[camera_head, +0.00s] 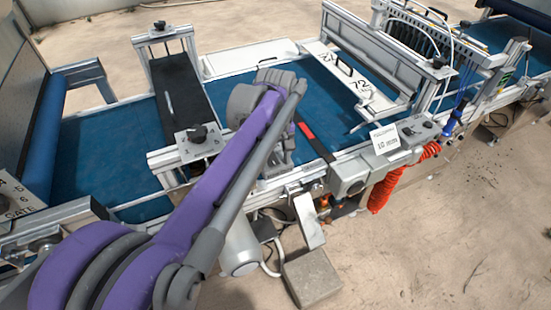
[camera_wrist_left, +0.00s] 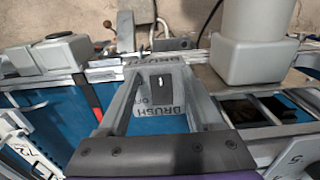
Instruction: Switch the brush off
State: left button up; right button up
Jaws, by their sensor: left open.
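The brush switch shows in the left wrist view as a dark grey plate (camera_wrist_left: 166,95) with a small light lever and lettering reading BRUSH and OFF beside it. My left gripper (camera_wrist_left: 158,72) is open, with one finger on each side of the switch plate and nothing held. I cannot tell whether the fingers touch the plate or which way the lever is set. In the head view my left gripper (camera_head: 283,150) is over the near rail of the seeder, and my purple arm hides the switch. My right gripper is in neither view.
The blue belt (camera_head: 110,150) runs behind the gripper. A red-tipped black bar (camera_head: 313,138) lies close to its right. A grey box (camera_head: 350,175) and an orange coiled hose (camera_head: 385,190) sit on the near side. Sandy floor (camera_head: 430,260) is clear at the front right.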

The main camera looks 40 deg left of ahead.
pick_arm(q)
grip_shut()
jog(key=shift+w+a+r+g+h, duration=0.15)
jog(key=shift+a+g+h, duration=0.15)
jog(key=shift+h, duration=0.25)
jog(key=shift+w+a+g+h, duration=0.15)
jog(key=shift+a+g+h, duration=0.15)
jog(key=shift+h, duration=0.25)
jog(key=shift+w+a+r+g+h, duration=0.15)
jog(key=shift+g+h, duration=0.45)
jog(key=shift+h, duration=0.5)
grip_release()
